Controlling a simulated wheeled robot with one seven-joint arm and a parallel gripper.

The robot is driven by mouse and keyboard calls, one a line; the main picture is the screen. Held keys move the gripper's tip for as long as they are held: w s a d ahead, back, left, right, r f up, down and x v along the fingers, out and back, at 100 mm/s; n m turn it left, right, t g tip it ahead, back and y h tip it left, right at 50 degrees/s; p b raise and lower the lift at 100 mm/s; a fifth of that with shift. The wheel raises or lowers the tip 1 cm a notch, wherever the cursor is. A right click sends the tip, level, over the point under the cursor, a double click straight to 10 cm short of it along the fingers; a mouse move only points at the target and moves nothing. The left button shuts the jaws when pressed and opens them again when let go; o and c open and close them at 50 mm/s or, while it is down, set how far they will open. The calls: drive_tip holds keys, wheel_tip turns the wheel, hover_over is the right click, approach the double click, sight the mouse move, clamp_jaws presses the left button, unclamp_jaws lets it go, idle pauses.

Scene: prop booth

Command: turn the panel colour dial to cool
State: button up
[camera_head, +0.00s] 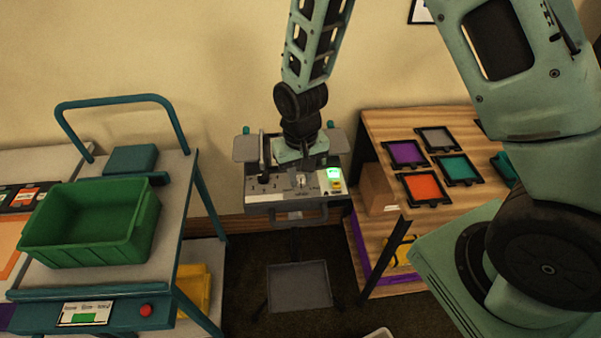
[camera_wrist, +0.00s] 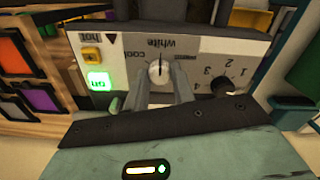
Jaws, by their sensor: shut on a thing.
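The colour dial (camera_wrist: 157,73) is a small pale knob on the grey-white panel (camera_wrist: 202,52), shown upside down in the wrist view. Its dark pointer line points up in that view, towards the word "white"; the partly hidden word "cool" is to the left. My gripper (camera_wrist: 161,77) has a finger on each side of the dial and is shut on it. In the head view, the panel (camera_head: 261,188) is on a stand against the wall, with my gripper (camera_head: 301,176) down at its middle; the fingers are too small to make out there.
The panel also has a lit green "on" button (camera_wrist: 98,81), a yellow button (camera_wrist: 91,54) and a black numbered knob (camera_wrist: 223,87). A cart with a green crate (camera_head: 85,225) stands left, a wooden table (camera_head: 385,128) with coloured trays right.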

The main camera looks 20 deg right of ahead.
sight(301, 178)
drive_tip(key=shift+n, duration=0.3)
drive_tip(key=n+b, duration=0.1)
drive_tip(key=n, duration=0.3)
drive_tip(key=shift+n, duration=0.4)
drive_tip(key=n, duration=0.6)
drive_tip(key=shift+r, duration=0.1)
drive_tip(key=o, duration=1)
wheel_tip(301, 178, up, 17)
drive_tip(key=b, duration=0.1)
drive_tip(key=shift+r, duration=0.15)
